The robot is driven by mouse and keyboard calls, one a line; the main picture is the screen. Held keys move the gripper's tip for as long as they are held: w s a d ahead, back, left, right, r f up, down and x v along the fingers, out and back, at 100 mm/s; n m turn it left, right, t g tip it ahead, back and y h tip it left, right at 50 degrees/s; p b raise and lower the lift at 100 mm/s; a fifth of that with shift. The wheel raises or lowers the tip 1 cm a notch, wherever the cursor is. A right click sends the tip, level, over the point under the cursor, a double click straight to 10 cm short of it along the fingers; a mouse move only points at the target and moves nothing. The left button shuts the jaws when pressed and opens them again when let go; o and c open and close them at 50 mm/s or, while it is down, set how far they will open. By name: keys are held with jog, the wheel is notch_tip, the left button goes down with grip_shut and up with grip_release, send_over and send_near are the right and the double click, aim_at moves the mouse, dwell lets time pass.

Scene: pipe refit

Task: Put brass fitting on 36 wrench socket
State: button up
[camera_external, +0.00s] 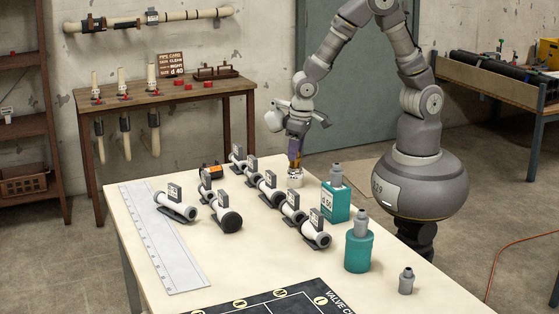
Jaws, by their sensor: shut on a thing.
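My gripper (295,152) is at the far right part of the table, pointing down. It is shut on a small brass-coloured piece (294,162), which I take to be the brass fitting; the fingers hide part of it. Directly below is a short white-and-grey round piece (294,181) standing on the table. I cannot tell whether the brass piece touches it. No marking 36 is readable, so I cannot say which piece is the 36 wrench socket.
Several grey-and-white pipe pieces with tags (268,186) lie along the table (250,262). A teal box (336,203), a teal cylinder (358,251) and a small grey fitting (406,281) stand at the right. A long ruler (164,240) lies left. A dark board (270,303) is in front.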

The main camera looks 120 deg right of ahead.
jog(key=shift+r, duration=0.1)
jog(key=o, duration=1.1)
notch_tip(320, 180, up, 12)
jog(key=a+p, duration=0.1)
jog(key=p, duration=0.4)
jog(key=shift+s+a+p, duration=0.4)
